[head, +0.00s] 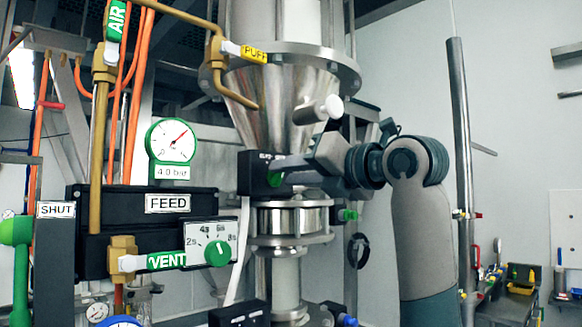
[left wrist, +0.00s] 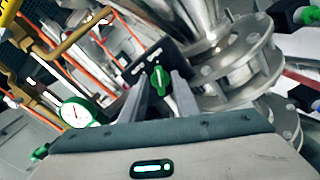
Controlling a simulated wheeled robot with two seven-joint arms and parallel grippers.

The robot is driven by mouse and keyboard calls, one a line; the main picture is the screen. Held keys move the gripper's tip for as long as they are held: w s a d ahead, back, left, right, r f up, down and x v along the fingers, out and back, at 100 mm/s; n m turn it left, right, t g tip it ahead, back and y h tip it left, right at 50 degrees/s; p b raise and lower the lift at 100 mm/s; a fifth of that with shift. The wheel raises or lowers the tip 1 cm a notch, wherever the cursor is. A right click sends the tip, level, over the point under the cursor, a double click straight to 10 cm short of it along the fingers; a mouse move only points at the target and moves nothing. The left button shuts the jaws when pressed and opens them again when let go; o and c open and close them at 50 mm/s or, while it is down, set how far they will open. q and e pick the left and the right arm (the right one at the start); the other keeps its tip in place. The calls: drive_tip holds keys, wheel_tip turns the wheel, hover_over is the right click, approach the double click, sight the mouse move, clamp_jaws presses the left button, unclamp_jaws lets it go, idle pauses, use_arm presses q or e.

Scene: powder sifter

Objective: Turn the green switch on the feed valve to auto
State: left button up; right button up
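The green switch (head: 275,179) sits on the front of a small black box (head: 254,174) below the steel hopper; the box's lettering is mostly covered or too small to read. In the left wrist view the green switch (left wrist: 159,78) stands out from the black box, between my two finger ends. My left gripper (head: 286,174) is at the box, its fingers apart, one on each side of the switch. Gaps show between switch and fingers in the wrist view, so it seems not gripped. My right gripper is out of view.
A black FEED panel (head: 147,222) with a green timer knob (head: 218,253) stands to the left. A gauge (head: 171,141) is above it. A VENT lever (head: 165,261) is below. A white-knobbed handle (head: 318,110) juts out just above my gripper. A flanged pipe (head: 290,217) is below.

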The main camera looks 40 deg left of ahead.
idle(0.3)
use_arm(q)
clamp_jaws()
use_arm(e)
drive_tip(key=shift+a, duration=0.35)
